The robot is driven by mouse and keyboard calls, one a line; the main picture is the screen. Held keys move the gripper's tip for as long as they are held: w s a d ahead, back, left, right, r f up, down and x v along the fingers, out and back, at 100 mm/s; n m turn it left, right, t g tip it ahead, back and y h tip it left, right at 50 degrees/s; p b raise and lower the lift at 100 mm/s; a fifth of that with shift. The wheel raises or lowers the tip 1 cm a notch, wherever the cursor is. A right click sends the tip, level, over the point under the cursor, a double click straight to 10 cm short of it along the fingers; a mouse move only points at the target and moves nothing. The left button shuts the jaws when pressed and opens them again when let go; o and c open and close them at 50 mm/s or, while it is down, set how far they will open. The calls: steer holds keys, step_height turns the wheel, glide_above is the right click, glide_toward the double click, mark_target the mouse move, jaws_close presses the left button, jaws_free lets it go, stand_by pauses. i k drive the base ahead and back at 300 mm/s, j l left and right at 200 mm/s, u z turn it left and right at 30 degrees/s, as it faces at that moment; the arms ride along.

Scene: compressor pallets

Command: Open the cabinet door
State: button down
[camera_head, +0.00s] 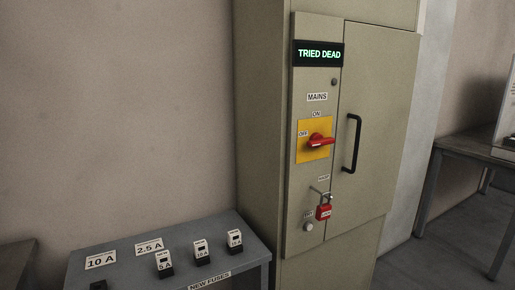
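A tall beige-green cabinet (263,130) stands at the centre right. Its door (385,110) looks closed, with a black vertical bar handle (351,143) near its left edge. On the strip left of the door, a lit display (318,53) reads "TRIED DEAD". Below it, a red rotary switch (320,140) on a yellow plate lies roughly level, its grip pointing left toward the "OFF" label. A red padlock (324,210) hangs lower on the strip, with a small round knob (308,227) below it to the left. My gripper is not in view.
A grey table (225,262) marked "NEW FUSES" stands left of the cabinet, with several fuses and "10 A" and "2.5 A" labels on it. Another table (480,150) stands at the right. Floor shows at the lower right.

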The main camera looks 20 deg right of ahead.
mark_target(378, 75)
steer(key=z, duration=1.35)
steer(key=i+l+z, duration=0.1)
steer(key=i, duration=0.35)
steer(key=i+l+z, duration=0.1)
steer(key=i, duration=0.4)
